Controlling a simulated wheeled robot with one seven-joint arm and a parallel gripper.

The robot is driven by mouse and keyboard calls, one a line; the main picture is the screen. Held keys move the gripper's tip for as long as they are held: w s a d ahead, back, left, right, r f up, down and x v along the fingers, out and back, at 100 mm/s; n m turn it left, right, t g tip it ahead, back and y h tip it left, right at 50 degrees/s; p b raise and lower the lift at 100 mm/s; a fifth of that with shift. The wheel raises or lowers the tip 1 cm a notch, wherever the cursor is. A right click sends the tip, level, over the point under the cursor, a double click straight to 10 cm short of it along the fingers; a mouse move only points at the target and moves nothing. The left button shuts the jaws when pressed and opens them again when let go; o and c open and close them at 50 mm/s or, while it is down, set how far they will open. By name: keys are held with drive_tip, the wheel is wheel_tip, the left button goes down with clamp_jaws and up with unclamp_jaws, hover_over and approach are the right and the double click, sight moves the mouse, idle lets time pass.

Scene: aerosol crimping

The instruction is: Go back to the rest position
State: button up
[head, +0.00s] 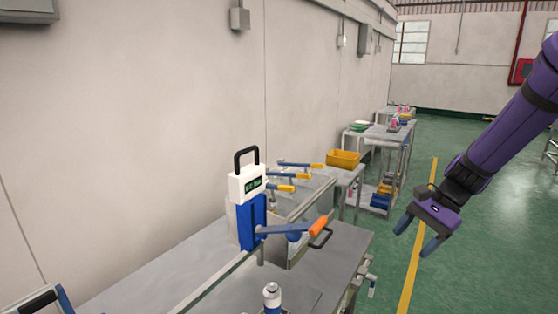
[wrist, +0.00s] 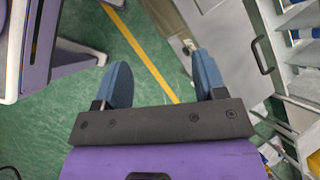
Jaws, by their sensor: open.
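My gripper (head: 419,236) hangs at the right of the head view, at the end of my purple arm, over the green floor and clear of the workbench. Its two blue-grey fingers are apart with nothing between them. In the wrist view my gripper (wrist: 162,85) is also open and empty, with floor below it. An aerosol can (head: 272,298) stands upright at the front of the workbench (head: 190,255), partly cut off by the lower edge. The blue and white crimping device (head: 250,210), with a display and an orange-tipped lever (head: 318,227), stands on the bench, apart from my gripper.
A yellow bin (head: 343,159) sits on a table behind the bench. Farther carts (head: 390,135) stand along the wall. A yellow line (head: 416,250) runs along the open green floor. In the wrist view, a cabinet with a handle (wrist: 262,55) and white shelving are at the right.

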drive_tip(key=s+r+n+t+h, duration=0.6)
drive_tip(key=s+r+n, duration=0.5)
drive_tip(key=s+r, duration=0.6)
drive_tip(key=s+h, duration=0.1)
drive_tip(key=s, duration=0.2)
drive_tip(key=shift+s+d+r+t, duration=0.15)
drive_tip(key=shift+s+d+t, duration=0.2)
drive_tip(key=shift+s+t, duration=0.05)
